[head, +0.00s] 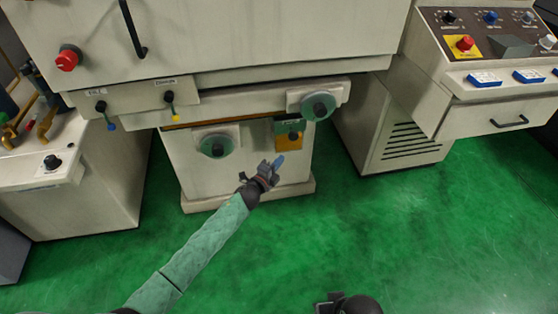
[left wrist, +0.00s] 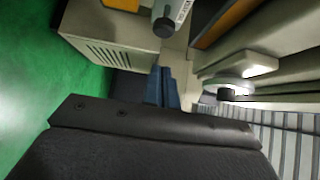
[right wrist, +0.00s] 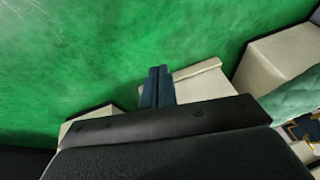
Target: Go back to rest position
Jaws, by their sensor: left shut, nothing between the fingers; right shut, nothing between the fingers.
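My left gripper (head: 278,163) reaches out on its green-sleeved arm in front of the machine's pedestal, below the handwheels. Its blue fingers are together and empty, and they also show in the left wrist view (left wrist: 161,87). My right gripper (right wrist: 158,87) shows in the right wrist view with its blue fingers together and nothing between them, over the green floor. In the head view only a dark part of my right arm shows at the bottom edge, and its fingers cannot be made out there.
The beige machine (head: 250,40) stands ahead with a red knob (head: 67,59), a right handwheel (head: 318,105) and a lower handwheel (head: 217,146). A control console (head: 490,60) stands at right and a cabinet (head: 75,195) at left. The green floor (head: 420,235) in front is clear.

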